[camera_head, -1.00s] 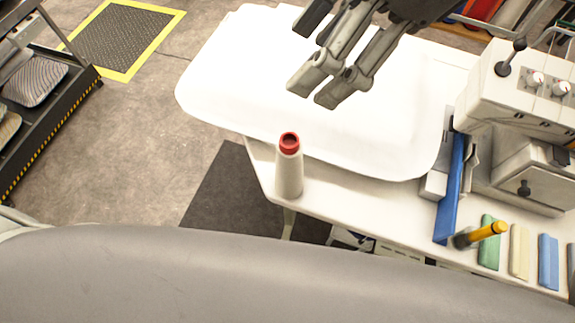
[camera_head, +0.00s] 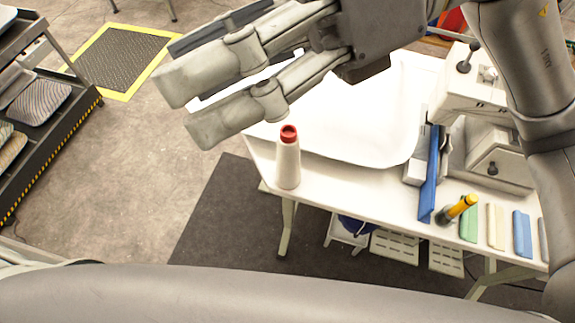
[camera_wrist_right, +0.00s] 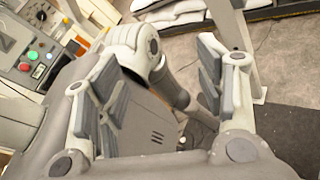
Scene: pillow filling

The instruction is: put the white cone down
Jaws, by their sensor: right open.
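The white cone (camera_head: 288,166) with a red top stands upright on the front left corner of the white table (camera_head: 345,188). My right gripper (camera_head: 190,108) is in the head view, up and to the left of the cone and apart from it, nearer the camera. Its jaws are open with nothing between them. In the right wrist view my right gripper (camera_wrist_right: 160,95) also shows open and empty, and I cannot make out the cone there. My left gripper is not in view.
A white sheet or pillow cover (camera_head: 365,130) lies on the table behind the cone. A sewing machine (camera_head: 490,130), a blue bar (camera_head: 429,175), a yellow-handled tool (camera_head: 460,207) and several coloured strips lie at the right. A dark rack (camera_head: 50,110) stands at the far left.

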